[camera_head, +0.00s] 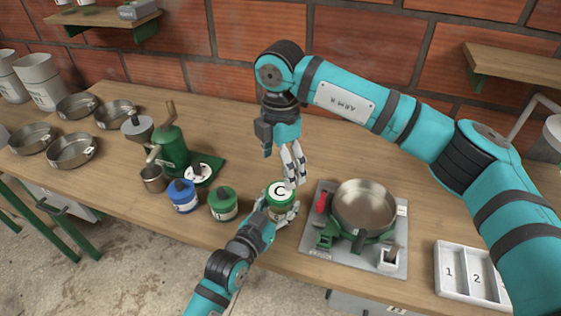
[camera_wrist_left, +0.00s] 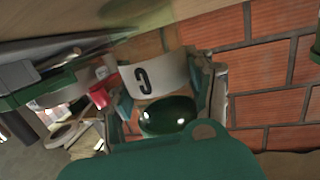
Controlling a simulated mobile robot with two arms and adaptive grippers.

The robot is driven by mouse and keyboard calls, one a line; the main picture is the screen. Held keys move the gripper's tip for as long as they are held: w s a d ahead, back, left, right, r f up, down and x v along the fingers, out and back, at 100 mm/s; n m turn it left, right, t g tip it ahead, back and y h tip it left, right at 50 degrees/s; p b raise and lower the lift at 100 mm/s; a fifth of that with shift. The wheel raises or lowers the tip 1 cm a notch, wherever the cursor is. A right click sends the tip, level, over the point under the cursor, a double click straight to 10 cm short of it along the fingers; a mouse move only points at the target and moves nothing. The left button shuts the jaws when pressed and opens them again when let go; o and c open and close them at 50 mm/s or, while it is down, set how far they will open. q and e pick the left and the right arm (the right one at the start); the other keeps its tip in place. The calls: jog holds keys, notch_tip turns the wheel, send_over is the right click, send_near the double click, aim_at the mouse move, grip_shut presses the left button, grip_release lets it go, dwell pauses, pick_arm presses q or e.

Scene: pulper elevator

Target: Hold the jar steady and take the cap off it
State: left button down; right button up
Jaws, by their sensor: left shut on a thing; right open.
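The jar (camera_head: 270,200) stands near the table's front edge, with a white face marked C and green around it. In the left wrist view a white label marked C (camera_wrist_left: 155,76) shows beside a dark green rounded part (camera_wrist_left: 167,115). My left gripper (camera_head: 282,212) is shut on the jar, coming from the front side. My right gripper (camera_head: 293,170) is open, fingers pointing down, just above the jar's upper right edge. I cannot tell whether its fingers touch the cap. The jar's lower part is partly hidden by my left gripper.
A green-lidded jar (camera_head: 223,204) and a blue jar (camera_head: 183,195) stand close on the left, near a green grinder (camera_head: 170,143). A steel pan (camera_head: 364,207) sits on a grey burner plate (camera_head: 318,245) at right. A white tray (camera_head: 441,275) lies farther right.

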aim_at(281, 191)
jog(key=m, duration=0.5)
jog(key=shift+f+m, duration=0.15)
jog(key=shift+m, duration=0.25)
notch_tip(281, 191, down, 8)
jog(key=shift+r, duration=0.15)
